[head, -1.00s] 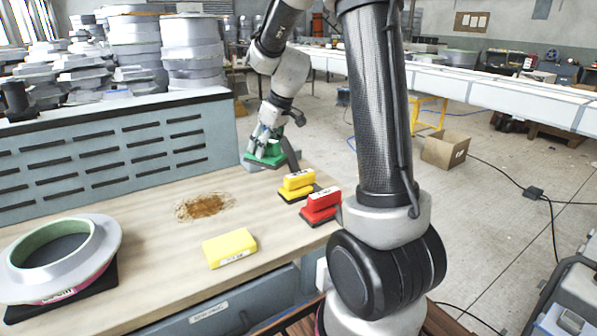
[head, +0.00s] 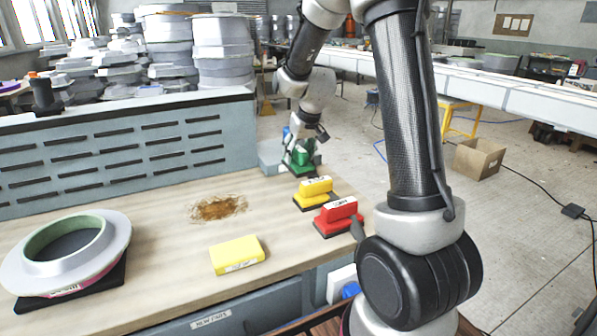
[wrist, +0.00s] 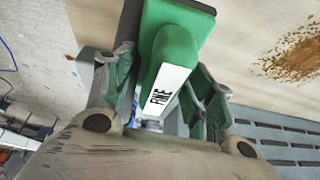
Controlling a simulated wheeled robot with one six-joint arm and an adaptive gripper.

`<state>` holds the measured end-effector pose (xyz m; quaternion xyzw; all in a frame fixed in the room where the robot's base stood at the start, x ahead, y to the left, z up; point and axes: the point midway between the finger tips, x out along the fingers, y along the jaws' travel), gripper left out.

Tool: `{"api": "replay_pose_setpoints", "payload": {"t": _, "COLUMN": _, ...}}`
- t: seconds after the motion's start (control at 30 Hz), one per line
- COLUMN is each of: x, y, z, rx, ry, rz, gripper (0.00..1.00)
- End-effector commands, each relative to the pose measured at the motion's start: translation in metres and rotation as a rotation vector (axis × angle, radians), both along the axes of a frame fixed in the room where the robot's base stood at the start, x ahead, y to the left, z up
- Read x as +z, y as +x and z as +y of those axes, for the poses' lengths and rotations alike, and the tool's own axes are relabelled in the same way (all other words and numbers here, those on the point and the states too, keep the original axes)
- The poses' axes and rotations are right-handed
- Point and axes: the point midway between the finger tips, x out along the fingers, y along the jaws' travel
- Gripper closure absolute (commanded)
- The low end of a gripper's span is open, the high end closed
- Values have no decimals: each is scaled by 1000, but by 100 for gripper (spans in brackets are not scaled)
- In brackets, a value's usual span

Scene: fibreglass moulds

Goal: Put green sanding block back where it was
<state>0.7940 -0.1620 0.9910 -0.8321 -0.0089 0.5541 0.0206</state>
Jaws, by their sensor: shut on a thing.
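The green sanding block (wrist: 172,58), with a white label reading "FINE", sits between the fingers of my gripper (wrist: 160,100) in the wrist view. In the head view my gripper (head: 300,150) is shut on the green block (head: 301,157) at the back right of the bench, behind the yellow sanding block. I cannot tell whether the green block touches the bench top. The yellow sanding block (head: 316,192) and the red sanding block (head: 338,214) stand in a row in front of it.
A yellow sponge-like block (head: 238,255) lies at the front of the bench (head: 160,230). A brown dust patch (head: 218,207) is left of the sanding blocks. A ring-shaped mould (head: 65,250) sits at left. A slotted grey panel (head: 120,155) bounds the back.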

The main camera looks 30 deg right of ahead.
Motion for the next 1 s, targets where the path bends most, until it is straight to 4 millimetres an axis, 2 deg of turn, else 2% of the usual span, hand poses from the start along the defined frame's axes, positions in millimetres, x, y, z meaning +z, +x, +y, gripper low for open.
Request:
{"api": "replay_pose_setpoints", "payload": {"t": 0.4, "x": -49, "y": 0, "z": 0, "rx": 1, "ry": 0, "rz": 1, "gripper": 68}}
{"api": "replay_pose_setpoints", "payload": {"t": 0.77, "x": -54, "y": 0, "z": 0, "rx": 2, "ry": -1, "rz": 0, "gripper": 68}}
{"api": "replay_pose_setpoints", "payload": {"t": 0.8, "x": -54, "y": 0, "z": 0, "rx": 2, "ry": -1, "rz": 0, "gripper": 40}}
{"api": "replay_pose_setpoints", "payload": {"t": 0.9, "x": -54, "y": 0, "z": 0, "rx": 2, "ry": -1, "rz": 0, "gripper": 24}}
{"api": "replay_pose_setpoints", "payload": {"t": 1.0, "x": -54, "y": 0, "z": 0, "rx": 2, "ry": -1, "rz": 0, "gripper": 24}}
